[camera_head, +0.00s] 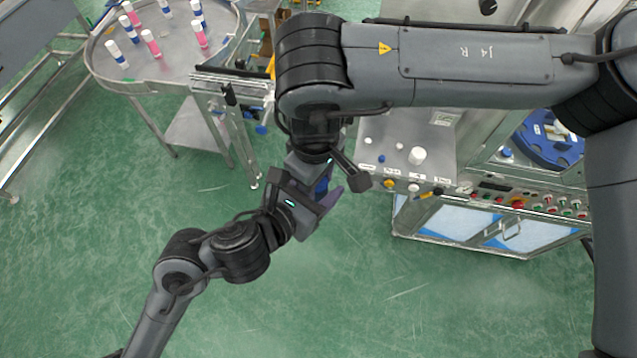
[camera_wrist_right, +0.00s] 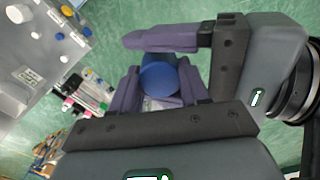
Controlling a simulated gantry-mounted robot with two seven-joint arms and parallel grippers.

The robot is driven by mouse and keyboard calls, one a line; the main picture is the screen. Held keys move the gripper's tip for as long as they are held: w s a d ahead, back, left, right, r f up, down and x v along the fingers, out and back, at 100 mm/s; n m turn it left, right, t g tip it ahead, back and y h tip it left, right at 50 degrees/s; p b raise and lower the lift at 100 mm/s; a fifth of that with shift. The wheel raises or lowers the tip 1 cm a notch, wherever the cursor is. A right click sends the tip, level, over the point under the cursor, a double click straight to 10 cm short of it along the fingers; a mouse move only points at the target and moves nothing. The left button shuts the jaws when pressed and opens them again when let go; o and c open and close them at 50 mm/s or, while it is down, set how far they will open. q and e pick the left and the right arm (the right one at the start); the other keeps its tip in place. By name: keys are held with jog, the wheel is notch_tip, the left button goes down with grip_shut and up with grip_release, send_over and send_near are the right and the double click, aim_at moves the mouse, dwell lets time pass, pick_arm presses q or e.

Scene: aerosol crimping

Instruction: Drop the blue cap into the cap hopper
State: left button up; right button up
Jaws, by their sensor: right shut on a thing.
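The blue cap (camera_head: 322,186) is held between my two grippers, which meet in mid-air over the floor. It shows as a blue cylinder in the right wrist view (camera_wrist_right: 158,75). My right gripper (camera_wrist_right: 157,88) is shut on it, with a purple finger on either side. My left gripper (camera_head: 328,194) comes in from the side, its purple upper finger (camera_wrist_right: 160,38) just beyond the cap. Whether its fingers press on the cap or stand open around it cannot be told. I cannot identify the cap hopper with certainty.
A machine bench (camera_head: 432,128) with small parts and labels stands right of the grippers; a blue rotary plate (camera_head: 548,138) lies further right. A round table (camera_head: 160,70) with several pink-and-white and blue-and-white cans stands at upper left. The green floor below is clear.

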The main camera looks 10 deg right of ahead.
pick_arm(q)
jog(key=shift+s, duration=0.1)
jog(key=c, duration=0.6)
pick_arm(e)
jog(key=o, duration=1)
jog(key=shift+c, duration=0.2)
jog(key=shift+o, duration=0.6)
jog(key=shift+a, duration=0.15)
jog(key=shift+s+r, duration=0.1)
